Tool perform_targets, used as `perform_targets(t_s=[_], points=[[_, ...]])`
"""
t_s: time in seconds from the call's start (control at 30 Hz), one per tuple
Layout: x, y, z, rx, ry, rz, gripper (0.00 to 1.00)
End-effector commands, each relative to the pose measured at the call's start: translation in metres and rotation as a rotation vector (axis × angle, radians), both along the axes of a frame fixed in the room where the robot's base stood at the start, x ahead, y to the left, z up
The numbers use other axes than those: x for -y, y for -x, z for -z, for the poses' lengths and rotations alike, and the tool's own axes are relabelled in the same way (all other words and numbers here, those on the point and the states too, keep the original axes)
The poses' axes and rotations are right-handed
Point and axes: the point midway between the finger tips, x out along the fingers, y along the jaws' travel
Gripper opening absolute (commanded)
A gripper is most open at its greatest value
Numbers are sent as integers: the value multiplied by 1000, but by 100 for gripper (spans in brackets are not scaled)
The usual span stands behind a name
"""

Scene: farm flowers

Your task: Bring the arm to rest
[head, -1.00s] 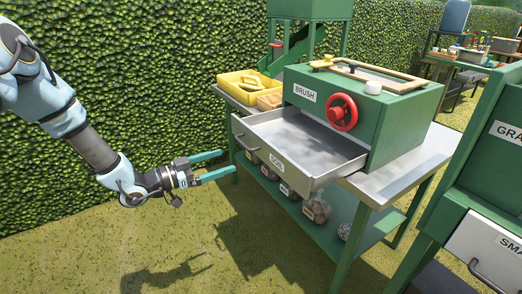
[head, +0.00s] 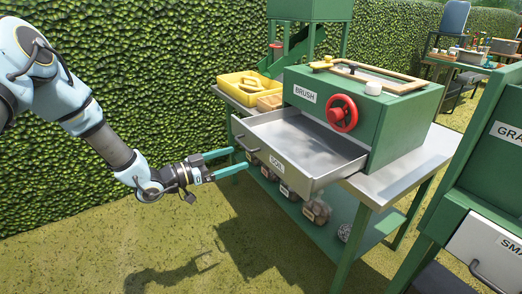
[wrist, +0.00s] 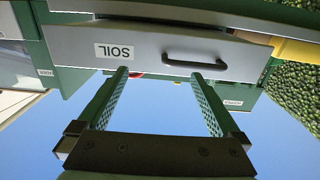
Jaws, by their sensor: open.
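My gripper (head: 240,161) is open and empty in the head view, its two teal fingers pointing right toward the drawer. It also shows in the wrist view (wrist: 165,90), with the fingers spread apart. The fingertips are close to the left front of the pulled-out SOIL drawer (head: 308,153), near its dark handle (head: 246,144); I cannot tell whether they touch. In the wrist view the SOIL drawer front (wrist: 150,50) and its handle (wrist: 194,63) lie beyond the fingertips. The visible drawer floor looks empty.
The green cabinet (head: 390,130) with a red wheel (head: 343,113) stands on a metal-topped table (head: 400,170). A yellow bin (head: 243,84) sits behind the drawer. Another green cabinet (head: 500,175) is at right. Open grass (head: 90,240) lies at lower left.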

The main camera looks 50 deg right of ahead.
Motion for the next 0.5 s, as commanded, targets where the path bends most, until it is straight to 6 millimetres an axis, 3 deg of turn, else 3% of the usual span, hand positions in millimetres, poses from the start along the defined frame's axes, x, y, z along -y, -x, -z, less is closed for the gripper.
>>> perform_targets(t_s=[0.17,0.5], points=[[-7,-3,0,-1,-1,-2,100],[-62,-26,-1,1,-2,-3,100]])
